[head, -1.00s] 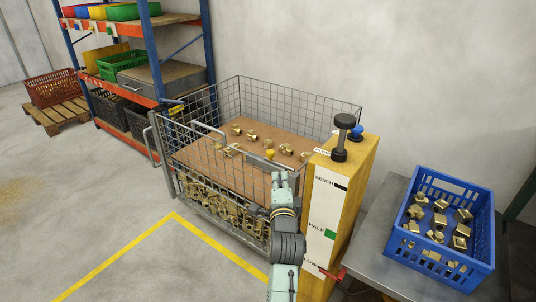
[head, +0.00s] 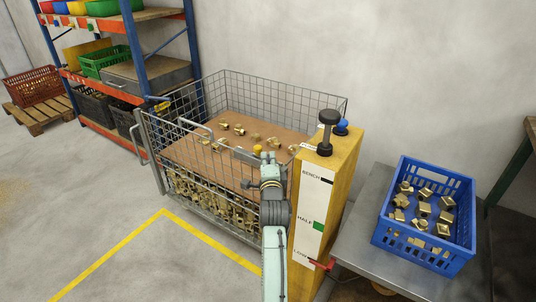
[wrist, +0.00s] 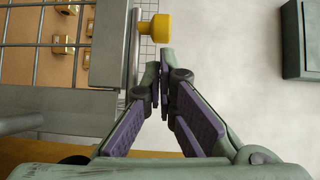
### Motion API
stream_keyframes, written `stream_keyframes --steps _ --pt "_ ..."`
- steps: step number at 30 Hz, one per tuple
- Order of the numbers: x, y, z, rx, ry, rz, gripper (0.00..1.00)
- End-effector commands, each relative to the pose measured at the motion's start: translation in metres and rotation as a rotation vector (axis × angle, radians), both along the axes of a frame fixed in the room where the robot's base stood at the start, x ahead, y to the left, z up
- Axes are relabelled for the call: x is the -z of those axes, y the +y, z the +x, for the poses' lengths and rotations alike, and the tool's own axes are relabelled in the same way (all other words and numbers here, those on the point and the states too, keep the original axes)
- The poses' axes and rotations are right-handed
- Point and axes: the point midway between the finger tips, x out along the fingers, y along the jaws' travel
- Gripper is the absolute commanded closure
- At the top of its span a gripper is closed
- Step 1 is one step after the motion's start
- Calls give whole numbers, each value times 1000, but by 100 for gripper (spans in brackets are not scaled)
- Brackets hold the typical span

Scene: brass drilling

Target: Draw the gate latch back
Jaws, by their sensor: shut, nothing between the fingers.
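The gate latch shows as a yellow knob (head: 257,150) on a grey metal plate at the front right corner of the wire mesh cage. In the wrist view the yellow knob (wrist: 153,30) stands just beyond my fingertips, with a metal bar running along its left. My gripper (head: 268,157) is right beside the knob in the head view. In the wrist view my gripper (wrist: 159,75) has its fingertips together with nothing between them. The knob is outside the fingers; I cannot tell whether a fingertip touches it.
The mesh cage (head: 285,95) holds brass fittings on a brown board. A yellow post (head: 340,165) with a black knob stands close right of my arm. A blue crate (head: 385,215) of brass parts sits on a grey table further right. Open floor lies front left.

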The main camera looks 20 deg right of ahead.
Motion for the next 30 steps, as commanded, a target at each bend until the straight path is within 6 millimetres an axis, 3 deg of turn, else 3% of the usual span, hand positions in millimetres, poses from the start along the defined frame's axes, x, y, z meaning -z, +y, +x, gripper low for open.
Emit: stream_keyframes --steps 5,16,24,30 --pt "0 -3 12 0 1 -2 100" --pt "0 -3 14 -1 0 -1 100" --pt "0 18 41 -4 2 -1 100" --pt "1 25 50 -2 1 0 100"
